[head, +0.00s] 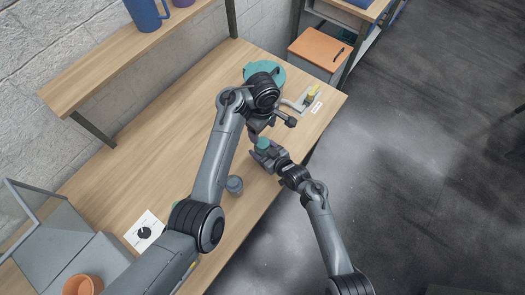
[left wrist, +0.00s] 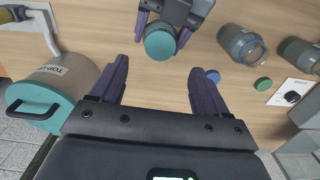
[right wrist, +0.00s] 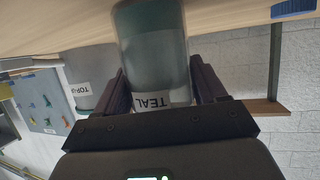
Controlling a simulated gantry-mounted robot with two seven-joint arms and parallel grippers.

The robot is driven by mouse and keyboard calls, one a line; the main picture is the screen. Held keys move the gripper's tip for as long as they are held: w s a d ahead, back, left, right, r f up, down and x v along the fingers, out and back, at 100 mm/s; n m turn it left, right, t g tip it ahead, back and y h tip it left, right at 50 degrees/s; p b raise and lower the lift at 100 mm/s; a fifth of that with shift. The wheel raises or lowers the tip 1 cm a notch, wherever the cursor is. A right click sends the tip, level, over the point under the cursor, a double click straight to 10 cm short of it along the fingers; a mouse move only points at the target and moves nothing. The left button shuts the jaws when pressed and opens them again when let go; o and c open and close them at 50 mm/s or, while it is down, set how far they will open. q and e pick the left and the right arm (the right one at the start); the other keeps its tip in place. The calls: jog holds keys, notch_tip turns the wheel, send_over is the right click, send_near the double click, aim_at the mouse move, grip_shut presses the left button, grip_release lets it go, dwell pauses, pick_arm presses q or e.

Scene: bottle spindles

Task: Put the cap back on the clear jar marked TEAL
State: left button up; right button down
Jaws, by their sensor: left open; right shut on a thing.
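The clear jar marked TEAL (right wrist: 153,55) is gripped by my right gripper (head: 264,150); its TEAL label and teal tint show in the right wrist view. In the left wrist view its near end is a round teal face (left wrist: 160,43); I cannot tell whether this is a cap or contents. My left gripper (left wrist: 158,65) is open and empty, with its fingers pointing toward the jar, apart from it. A small green cap (left wrist: 263,84) and a small blue piece (left wrist: 213,76) lie loose on the table.
A TOP-UP tub (left wrist: 65,75) with a teal handled lid stands at the table's far end, beside a white fixture (head: 300,103). A clear jar (left wrist: 242,43) and a greenish jar (left wrist: 298,54) stand along the table. A shelf (head: 130,65) runs along the wall.

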aim_at(263, 143)
pick_arm(q)
jog(key=shift+w+m, duration=0.1)
jog(key=shift+m, duration=4.1)
jog(key=shift+f, duration=4)
